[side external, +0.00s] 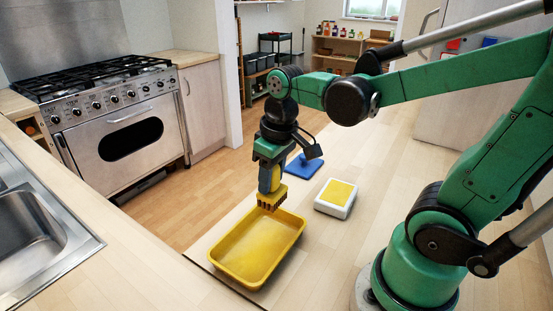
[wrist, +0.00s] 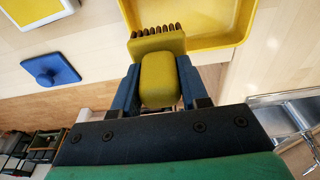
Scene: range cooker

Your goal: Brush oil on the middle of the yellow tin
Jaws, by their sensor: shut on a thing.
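The yellow tin (side external: 243,272) is a shallow rectangular tray on the wooden counter, and its inside looks empty. Part of it shows at the top of the wrist view (wrist: 205,22). My gripper (side external: 269,178) is shut on a yellow brush (wrist: 157,78), with a blue finger on each side of its handle. The brush (side external: 270,196) points down with its dark bristles at the tin's far rim, above or just beside it. I cannot tell whether the bristles touch the rim. A white container with yellow contents (side external: 336,197), possibly the oil, stands right of the tin.
A blue object with a flat base (side external: 304,165) lies on the counter behind the tin. A steel sink (side external: 40,225) is at the left and a range cooker (side external: 110,115) stands across the floor. The counter between tin and white container is clear.

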